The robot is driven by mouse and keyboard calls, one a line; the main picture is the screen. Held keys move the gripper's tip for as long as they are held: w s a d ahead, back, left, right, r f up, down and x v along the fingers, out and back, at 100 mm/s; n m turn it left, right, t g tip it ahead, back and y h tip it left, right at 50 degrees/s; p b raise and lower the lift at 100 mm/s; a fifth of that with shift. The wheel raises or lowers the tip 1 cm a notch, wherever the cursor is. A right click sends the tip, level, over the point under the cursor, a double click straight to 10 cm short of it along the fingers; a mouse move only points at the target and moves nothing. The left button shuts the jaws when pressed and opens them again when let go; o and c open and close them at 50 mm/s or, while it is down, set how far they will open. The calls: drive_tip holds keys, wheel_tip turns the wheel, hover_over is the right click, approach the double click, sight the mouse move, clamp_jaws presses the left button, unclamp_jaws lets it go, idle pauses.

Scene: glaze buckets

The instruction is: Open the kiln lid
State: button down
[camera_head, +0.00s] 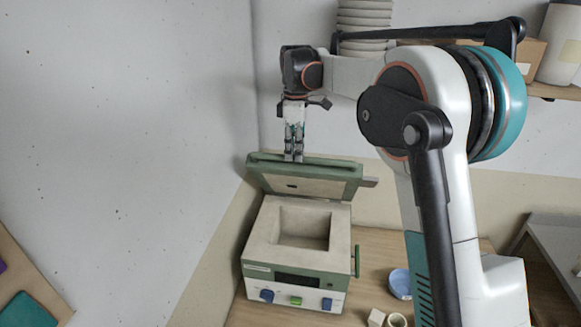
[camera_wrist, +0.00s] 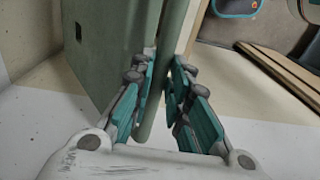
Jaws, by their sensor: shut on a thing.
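The kiln (camera_head: 297,262) is a pale box with a green front band, standing on the wooden bench. Its green-edged lid (camera_head: 312,177) is raised and stands tilted up at the back, so the square empty chamber (camera_head: 303,228) shows. My gripper (camera_head: 293,157) points down at the lid's top edge, left of its middle. In the wrist view my gripper (camera_wrist: 160,95) has its teal fingers closed around a green bar along the lid (camera_wrist: 107,50). The lid fills the upper left there.
Walls stand close behind and left. A shelf (camera_head: 556,91) with stacked plates (camera_head: 363,22) and containers is above at right.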

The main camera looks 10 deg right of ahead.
drive_tip(key=shift+w+d+r+p, duration=0.25)
drive_tip(key=shift+w+d+p, duration=0.1)
drive_tip(key=shift+w, duration=0.6)
drive_tip(key=shift+w+d+r+p, duration=0.2)
drive_tip(key=shift+w+d, duration=0.15)
drive_tip(key=shift+w, duration=0.65)
drive_tip(key=shift+w+d+r+p, duration=0.25)
drive_tip(key=shift+w+d+p, duration=0.1)
drive_tip(key=shift+w, duration=0.6)
drive_tip(key=c, duration=1.6)
unclamp_jaws()
drive_tip(key=shift+c, duration=0.2)
drive_tip(key=shift+o, duration=0.5)
drive_tip(key=shift+w+f, duration=0.2)
drive_tip(key=shift+w, duration=0.15)
drive_tip(key=shift+s+a+r, duration=0.15)
drive_tip(key=shift+s+r, duration=0.05)
drive_tip(key=shift+s, duration=0.05)
wheel_tip(320, 180, up, 12)
drive_tip(key=shift+w, duration=0.4)
